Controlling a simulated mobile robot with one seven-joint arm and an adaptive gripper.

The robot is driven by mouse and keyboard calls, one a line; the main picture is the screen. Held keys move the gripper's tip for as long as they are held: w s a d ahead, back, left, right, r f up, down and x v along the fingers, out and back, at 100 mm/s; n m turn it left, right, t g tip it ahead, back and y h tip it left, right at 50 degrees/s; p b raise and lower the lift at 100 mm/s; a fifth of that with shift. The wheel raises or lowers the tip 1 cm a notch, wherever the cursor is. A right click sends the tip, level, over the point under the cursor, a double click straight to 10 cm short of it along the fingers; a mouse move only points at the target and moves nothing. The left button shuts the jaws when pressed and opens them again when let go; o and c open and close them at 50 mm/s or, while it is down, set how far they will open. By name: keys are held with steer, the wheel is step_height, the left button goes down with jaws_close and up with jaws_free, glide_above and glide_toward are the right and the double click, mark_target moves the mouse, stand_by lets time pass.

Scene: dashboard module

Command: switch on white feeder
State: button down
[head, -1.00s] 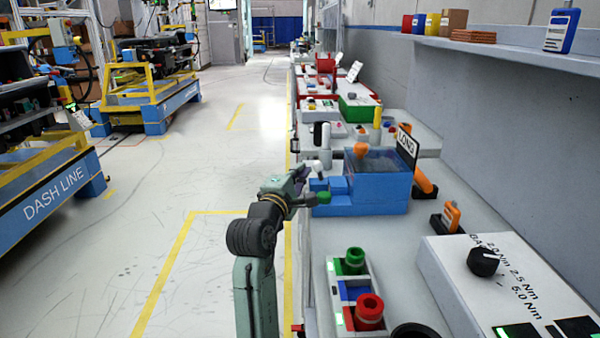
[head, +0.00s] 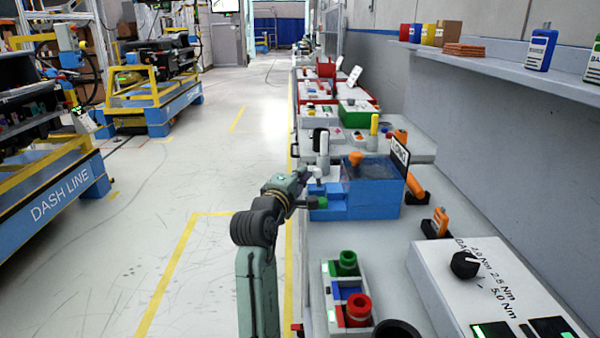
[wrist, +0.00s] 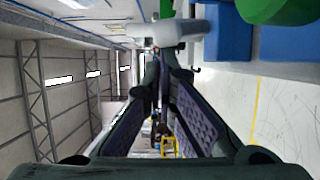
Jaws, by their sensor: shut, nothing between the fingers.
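A blue feeder box (head: 372,198) with an orange knob (head: 355,158) and a "LONG" sign stands on the bench, right of my gripper (head: 306,178). In the wrist view a white rounded part (wrist: 167,33) lies just past my gripper (wrist: 164,58), whose fingers are shut and empty. I cannot tell if they touch it. A blue wall (wrist: 228,30) and a green knob (wrist: 275,8) show at the top right. I cannot tell which part is the white feeder.
A tray (head: 330,328) with green and red knobs stands in front on the bench. A white box with a black dial (head: 465,264) is at the right. A dark-topped white post (head: 323,158) stands behind the gripper.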

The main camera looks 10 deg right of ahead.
steer(key=r+m+p, duration=0.1)
steer(key=d+m+y+p, duration=0.1)
steer(key=p, duration=0.1)
steer(key=shift+s+d+r+g, duration=0.1)
steer(key=shift+d+r+g, duration=0.1)
steer(key=shift+r+g, duration=0.2)
steer(key=shift+s+d+f+m+p, duration=0.1)
steer(key=shift+d+m+p, duration=0.35)
steer(key=shift+p, duration=0.3)
steer(key=shift+a, duration=0.15)
